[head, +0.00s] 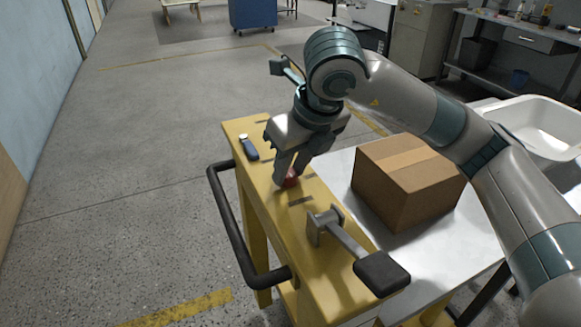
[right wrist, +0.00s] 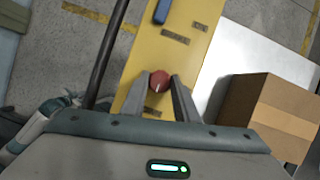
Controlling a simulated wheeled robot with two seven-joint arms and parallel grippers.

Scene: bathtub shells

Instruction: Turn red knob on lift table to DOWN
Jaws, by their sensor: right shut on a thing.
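The red knob (head: 290,179) sits on the yellow top panel of the lift table (head: 331,280). In the right wrist view the round red knob (right wrist: 159,80) shows a small pale mark on its face. My right gripper (head: 289,182) reaches down from above, and its fingers are shut on the knob, one on each side. In the right wrist view the fingertips of my right gripper (right wrist: 158,82) flank the knob. Dark label plates lie on the panel on either side of the knob; their lettering is too small to read. My left gripper is not in view.
A blue-handled tool or switch (head: 248,147) and a grey lever with a black pad (head: 381,273) are on the panel. A black handle bar (head: 228,222) runs along its left side. A cardboard box (head: 408,180) stands on the white surface to the right. The floor at left is clear.

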